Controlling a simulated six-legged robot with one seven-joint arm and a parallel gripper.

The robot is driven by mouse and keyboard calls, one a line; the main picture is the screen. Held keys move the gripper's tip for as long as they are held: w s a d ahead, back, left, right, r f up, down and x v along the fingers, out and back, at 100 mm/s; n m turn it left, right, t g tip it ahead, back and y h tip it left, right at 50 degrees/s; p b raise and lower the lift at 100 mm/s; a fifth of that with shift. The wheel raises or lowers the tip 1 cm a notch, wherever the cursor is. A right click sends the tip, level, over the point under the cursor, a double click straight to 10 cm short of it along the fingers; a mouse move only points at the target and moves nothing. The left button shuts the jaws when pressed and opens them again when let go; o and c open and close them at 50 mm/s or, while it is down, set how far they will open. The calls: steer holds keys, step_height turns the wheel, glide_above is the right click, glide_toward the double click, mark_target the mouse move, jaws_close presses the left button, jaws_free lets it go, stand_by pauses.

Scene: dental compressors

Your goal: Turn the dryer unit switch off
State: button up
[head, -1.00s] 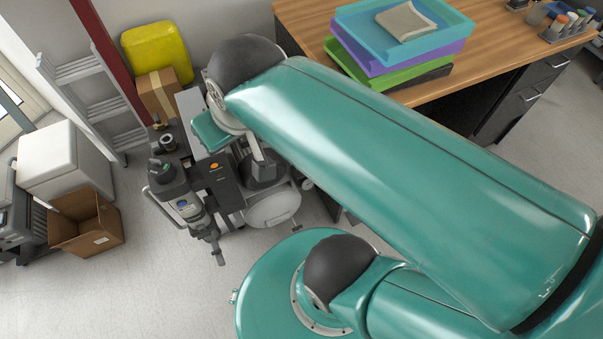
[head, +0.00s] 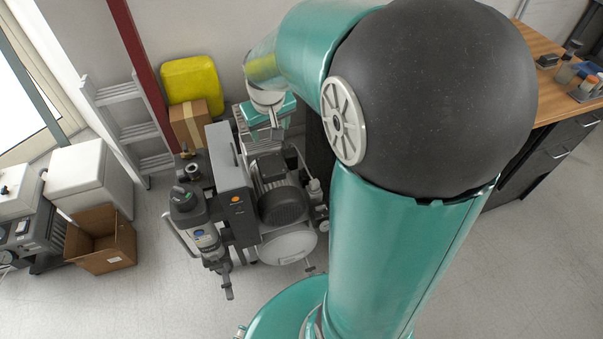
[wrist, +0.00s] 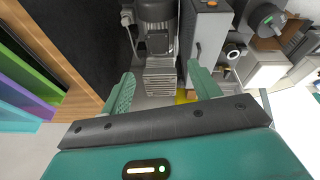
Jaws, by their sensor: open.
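A tall grey cabinet (head: 228,160) stands on the compressor assembly, apparently the dryer unit. Its dark front panel carries a small round orange switch (head: 236,199). My gripper (head: 274,112) is behind and right of the cabinet in the head view, partly hidden by my arm. In the wrist view my gripper's two fingers (wrist: 164,84) are spread apart and empty, with the ridged compressor head (wrist: 160,78) visible between them.
A black motor (head: 282,205) and white tank (head: 287,245) sit right of the cabinet. A cylindrical filter unit (head: 195,215) stands at its left. A cardboard box (head: 190,122), yellow container (head: 192,80) and ladder (head: 132,120) are behind. The wooden desk (head: 548,92) is at right. Front floor is clear.

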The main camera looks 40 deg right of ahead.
steer(key=w+d+f+g, duration=0.1)
steer(key=w+d+f, duration=0.3)
steer(key=d+f, duration=0.4)
steer(key=m+g+y, duration=0.1)
steer(key=m+g, duration=0.1)
glide_above(320, 207)
step_height(320, 207, down, 31)
step_height(320, 207, down, 14)
steer(key=shift+d+f, duration=0.1)
steer(key=shift+d, duration=0.05)
steer(key=c, duration=1)
